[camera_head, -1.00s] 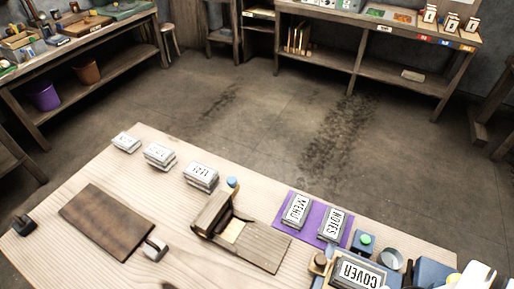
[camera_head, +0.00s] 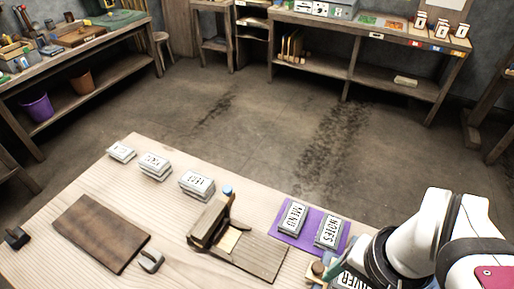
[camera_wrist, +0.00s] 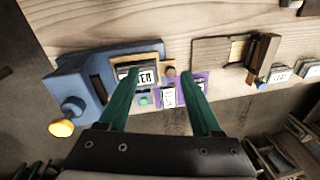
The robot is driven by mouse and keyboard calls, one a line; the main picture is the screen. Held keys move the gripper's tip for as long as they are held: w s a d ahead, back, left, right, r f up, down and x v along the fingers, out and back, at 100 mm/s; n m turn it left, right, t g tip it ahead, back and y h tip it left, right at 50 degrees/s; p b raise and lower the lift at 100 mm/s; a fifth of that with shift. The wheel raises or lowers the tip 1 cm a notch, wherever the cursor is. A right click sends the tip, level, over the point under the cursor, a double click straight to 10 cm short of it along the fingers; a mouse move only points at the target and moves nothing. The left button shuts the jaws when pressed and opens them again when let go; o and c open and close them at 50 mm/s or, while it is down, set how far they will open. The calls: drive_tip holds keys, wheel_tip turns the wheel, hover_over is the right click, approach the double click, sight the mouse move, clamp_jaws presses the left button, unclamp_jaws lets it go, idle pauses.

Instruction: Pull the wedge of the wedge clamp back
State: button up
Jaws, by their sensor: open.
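My gripper (camera_wrist: 161,72) is open, its two green fingers spread in the wrist view. A small wooden knob (camera_wrist: 170,73) shows between the fingertips, right of the blue device (camera_wrist: 72,85); I cannot tell its distance from the fingers. A block lettered COVER (camera_wrist: 146,77) sits in a frame on this device, partly behind the left finger. In the head view the wooden knob (camera_head: 318,268) shows beside my arm, which hides most of the blue device. I cannot tell for certain which part is the clamp's wedge. No contact is visible.
A purple mat (camera_head: 288,236) with two lettered blocks lies just behind the blue device. A wooden fixture (camera_head: 262,262) with a blue-topped peg (camera_head: 227,191) stands to its left. A brown board (camera_head: 100,232) and stacked blocks (camera_head: 197,183) lie farther left. Bare table lies between them.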

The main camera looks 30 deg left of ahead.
drive_tip(key=w+a+r+n+t, duration=0.1)
drive_tip(key=w+a+n, duration=0.3)
drive_tip(key=w+a, duration=0.35)
drive_tip(key=n+t+y, duration=0.2)
drive_tip(key=n, duration=0.5)
hover_over(227, 188)
drive_tip(key=s+d, duration=0.5)
drive_tip(key=f, duration=0.1)
drive_tip(key=x, duration=1.4)
drive_tip(key=shift+s+a+f, duration=0.1)
drive_tip(key=shift+a+f, duration=0.05)
drive_tip(key=shift+f, duration=0.1)
drive_tip(key=shift+a+f, duration=0.15)
drive_tip(key=shift+f, duration=0.3)
clamp_jaws()
